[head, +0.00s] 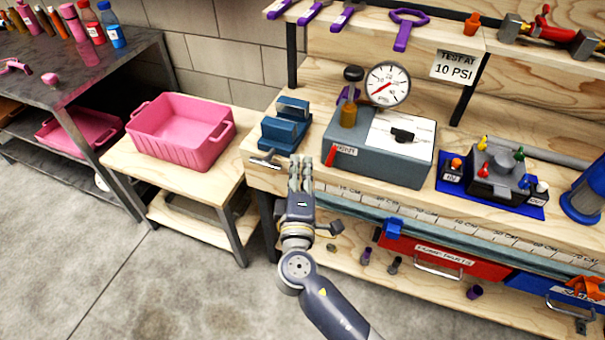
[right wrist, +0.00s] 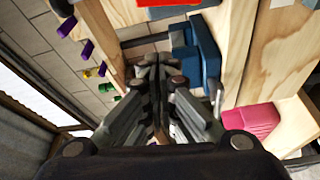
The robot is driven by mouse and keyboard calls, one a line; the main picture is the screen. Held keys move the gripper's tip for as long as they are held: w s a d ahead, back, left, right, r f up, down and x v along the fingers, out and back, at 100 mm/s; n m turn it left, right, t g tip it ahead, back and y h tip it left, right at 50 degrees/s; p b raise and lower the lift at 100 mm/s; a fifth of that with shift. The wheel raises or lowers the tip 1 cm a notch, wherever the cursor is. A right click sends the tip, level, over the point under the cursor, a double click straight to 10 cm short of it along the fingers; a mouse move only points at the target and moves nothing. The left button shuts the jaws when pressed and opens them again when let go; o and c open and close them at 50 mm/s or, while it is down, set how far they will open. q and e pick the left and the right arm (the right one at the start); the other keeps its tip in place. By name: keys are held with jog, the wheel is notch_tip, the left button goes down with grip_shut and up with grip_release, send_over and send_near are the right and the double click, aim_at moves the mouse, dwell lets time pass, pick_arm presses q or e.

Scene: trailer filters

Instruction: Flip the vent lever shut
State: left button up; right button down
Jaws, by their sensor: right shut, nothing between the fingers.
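A small red lever (head: 331,156) stands tilted at the front left corner of the grey test box (head: 375,155), beside a small label too small to read for sure. My right gripper (head: 300,162) is in front of the bench edge, just left of the red lever and apart from it in the head view. Its fingers are shut and empty, and they point toward the bench. The right wrist view shows the closed fingers (right wrist: 160,65) pointing past the blue vise. My left gripper is not in view.
A blue vise (head: 287,125) stands left of the box, close behind my right gripper. A pressure gauge (head: 388,84) rises from the box. A pink bin (head: 180,135) sits on a low table at left. A valve block on a blue mat (head: 490,190) is at right.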

aim_at(331, 157)
jog(key=w+d+p, duration=0.1)
jog(key=w, duration=0.1)
jog(key=w+d+p, duration=0.1)
jog(key=d, duration=0.1)
jog(key=shift+w+d+f, duration=0.2)
jog(key=shift+w+d, duration=0.1)
jog(key=shift+w, duration=0.05)
jog(key=shift+d+b, duration=0.25)
jog(key=shift+b, duration=0.05)
dwell(0.5)
